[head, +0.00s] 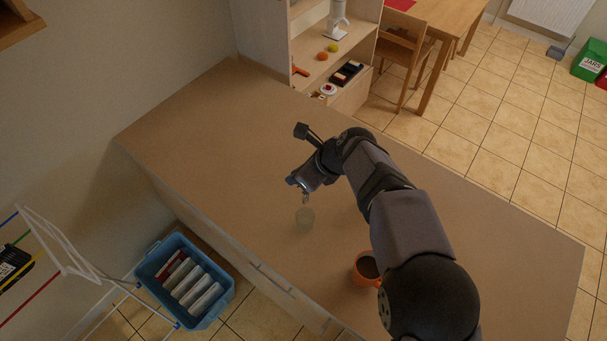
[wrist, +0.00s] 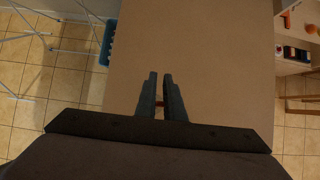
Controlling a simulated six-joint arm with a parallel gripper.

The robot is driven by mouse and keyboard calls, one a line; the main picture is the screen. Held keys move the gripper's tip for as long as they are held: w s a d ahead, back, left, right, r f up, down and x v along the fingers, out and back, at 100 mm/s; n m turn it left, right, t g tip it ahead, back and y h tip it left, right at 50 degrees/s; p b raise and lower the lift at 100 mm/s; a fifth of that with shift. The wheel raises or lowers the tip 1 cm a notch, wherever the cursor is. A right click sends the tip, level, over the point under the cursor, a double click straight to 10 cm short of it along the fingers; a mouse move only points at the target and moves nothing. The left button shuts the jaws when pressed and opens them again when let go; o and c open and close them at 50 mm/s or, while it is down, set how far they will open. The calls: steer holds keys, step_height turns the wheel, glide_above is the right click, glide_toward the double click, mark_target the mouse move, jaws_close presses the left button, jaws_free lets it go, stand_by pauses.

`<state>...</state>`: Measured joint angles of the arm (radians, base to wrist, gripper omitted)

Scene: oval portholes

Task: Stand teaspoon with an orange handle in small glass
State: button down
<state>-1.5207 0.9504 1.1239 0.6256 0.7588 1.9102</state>
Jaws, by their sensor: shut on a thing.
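My gripper (head: 304,194) is above the worktop, pointing down; its two dark fingers (wrist: 160,78) show close together in the wrist view. It is shut on the teaspoon, of which only a small orange-brown bit of handle (wrist: 159,103) shows between the fingers. The spoon's lower part is too small or hidden to make out. The glass does not show in the wrist view.
An orange mug (head: 367,269) with dark contents stands on the worktop (head: 220,135), close to my arm. The worktop's left part is clear. A shelf unit (head: 318,60) stands at the far edge, and a blue crate (head: 218,313) is on the floor in front.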

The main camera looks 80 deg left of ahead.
mark_target(307, 197)
steer(key=shift+f, duration=0.2)
steer(key=shift+f+b, duration=4.4)
steer(key=shift+f, duration=1.2)
steer(key=c, duration=1.8)
jaws_free()
steer(key=shift+o, duration=0.2)
steer(key=shift+w+r, duration=0.1)
steer(key=shift+b+v, duration=1.45)
steer(key=shift+v, duration=2.15)
steer(key=shift+d, duration=0.1)
